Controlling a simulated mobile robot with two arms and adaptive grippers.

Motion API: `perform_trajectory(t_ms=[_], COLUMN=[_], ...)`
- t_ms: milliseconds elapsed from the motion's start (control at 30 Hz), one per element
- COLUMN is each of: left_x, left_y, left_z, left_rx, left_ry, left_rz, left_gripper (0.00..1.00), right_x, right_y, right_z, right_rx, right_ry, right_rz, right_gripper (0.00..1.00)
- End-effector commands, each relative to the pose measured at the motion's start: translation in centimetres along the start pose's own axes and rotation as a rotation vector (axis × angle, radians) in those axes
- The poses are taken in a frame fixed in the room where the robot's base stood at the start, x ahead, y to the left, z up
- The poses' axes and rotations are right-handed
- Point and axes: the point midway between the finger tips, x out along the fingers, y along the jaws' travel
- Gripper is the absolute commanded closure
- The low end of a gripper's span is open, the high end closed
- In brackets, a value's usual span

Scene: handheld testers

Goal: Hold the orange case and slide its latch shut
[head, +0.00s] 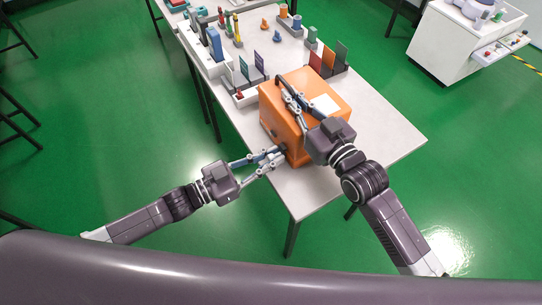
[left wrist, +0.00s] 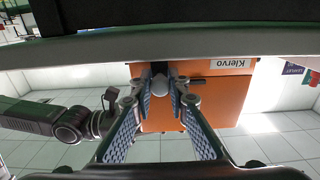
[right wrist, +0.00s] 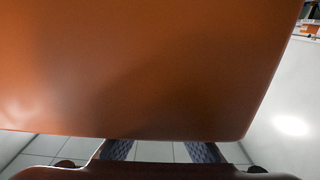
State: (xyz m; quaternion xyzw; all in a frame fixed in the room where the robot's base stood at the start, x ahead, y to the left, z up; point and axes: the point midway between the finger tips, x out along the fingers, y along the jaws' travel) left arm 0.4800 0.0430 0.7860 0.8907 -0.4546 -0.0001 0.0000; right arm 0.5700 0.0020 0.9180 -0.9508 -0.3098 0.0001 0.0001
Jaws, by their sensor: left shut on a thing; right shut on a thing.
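The orange case (head: 332,86) stands on the white table near its front edge, with a white label on top. It also shows in the left wrist view (left wrist: 222,92), with an upside-down "Klervo" label, and fills most of the right wrist view (right wrist: 150,65). My left gripper (head: 281,152) is at the case's lower front side, shut on a small grey latch knob (left wrist: 160,85).
The white table (head: 385,145) is bare to the right of the case. Small parts lie farther back. A white cabinet (head: 450,45) stands apart at the right.

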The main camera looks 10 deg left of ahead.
Motion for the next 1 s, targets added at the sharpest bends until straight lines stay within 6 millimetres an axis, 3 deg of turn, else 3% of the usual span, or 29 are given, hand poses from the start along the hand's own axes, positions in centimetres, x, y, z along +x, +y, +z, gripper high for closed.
perform_trajectory(t_ms=[233,567,900,933,1000], left_x=[0.0,0.0,-0.1,-0.1,-0.1], left_y=[-0.3,-5.7,-6.2,-6.3,-6.3], left_z=[0.0,0.0,0.1,0.1,0.1], left_rx=[0.002,0.003,0.0,0.0,0.001], left_ry=[-0.001,-0.002,-0.003,-0.003,-0.003], left_rz=[-0.001,-0.003,-0.006,-0.006,-0.006], left_gripper=[1.0,1.0,1.0,0.82,0.75], right_x=[0.0,0.0,0.0,0.0,0.0], right_y=[0.1,0.0,0.0,0.0,0.0], right_z=[0.0,0.0,0.0,0.1,0.1], right_rx=[0.0,0.0,0.0,0.0,0.0], right_ry=[0.0,0.0,-0.001,-0.001,-0.001], right_rz=[0.001,0.001,0.0,0.0,0.0], right_gripper=[1.0,1.0,1.0,1.0,1.0])
